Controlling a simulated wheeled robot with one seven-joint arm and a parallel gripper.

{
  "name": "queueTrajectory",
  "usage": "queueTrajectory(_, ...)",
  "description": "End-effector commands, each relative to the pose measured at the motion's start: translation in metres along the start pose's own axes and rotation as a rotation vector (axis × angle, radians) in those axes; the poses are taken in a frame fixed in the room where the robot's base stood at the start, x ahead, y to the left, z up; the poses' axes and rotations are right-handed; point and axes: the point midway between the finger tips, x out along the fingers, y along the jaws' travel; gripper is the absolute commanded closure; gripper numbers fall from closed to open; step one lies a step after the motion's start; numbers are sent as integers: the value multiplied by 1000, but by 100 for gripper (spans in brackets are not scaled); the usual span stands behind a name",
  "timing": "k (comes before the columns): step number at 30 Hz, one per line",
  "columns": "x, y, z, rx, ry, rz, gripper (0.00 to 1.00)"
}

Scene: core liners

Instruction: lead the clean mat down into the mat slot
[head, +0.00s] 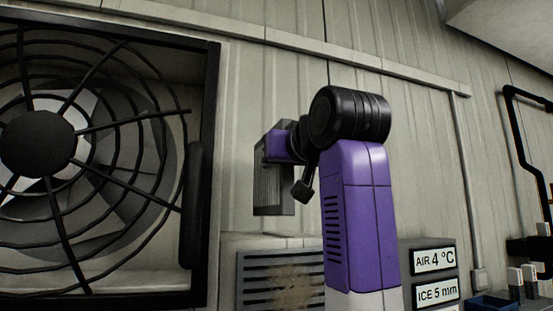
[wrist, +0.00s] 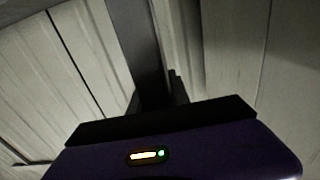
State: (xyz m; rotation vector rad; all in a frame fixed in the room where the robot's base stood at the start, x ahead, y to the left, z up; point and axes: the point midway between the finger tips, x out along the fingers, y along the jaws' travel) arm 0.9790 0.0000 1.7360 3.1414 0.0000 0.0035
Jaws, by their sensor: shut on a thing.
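A flat grey framed panel with a fine mesh face, which I take as the clean mat (head: 272,185), hangs upright in front of the wall in the head view. My gripper is mostly hidden there behind my purple and black arm. In the wrist view my gripper (wrist: 160,97) is shut on the mat, which shows as a dark grey upright strip (wrist: 148,45) running away from the fingers. The mat is above a pale housing (head: 285,241) with a slotted, brown-stained grey front (head: 280,281), apart from it. I cannot make out the mat slot itself.
A large fan (head: 40,145) in a black frame (head: 211,170) stands close on the left. A box with signs "AIR 4 °C" and "ICE 5 mm" (head: 434,276) is at the lower right. A blue tray (head: 492,304) and black pipe (head: 512,130) are further right.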

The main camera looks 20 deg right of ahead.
Motion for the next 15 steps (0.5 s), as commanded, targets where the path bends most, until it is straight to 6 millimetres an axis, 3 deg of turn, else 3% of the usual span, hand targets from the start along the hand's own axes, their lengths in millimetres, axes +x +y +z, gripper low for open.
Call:
queueTrajectory(6, 0, 0, 20, 0, 2, 0, 100)
queueTrajectory(15, 0, 0, 24, 0, 2, 0, 100)
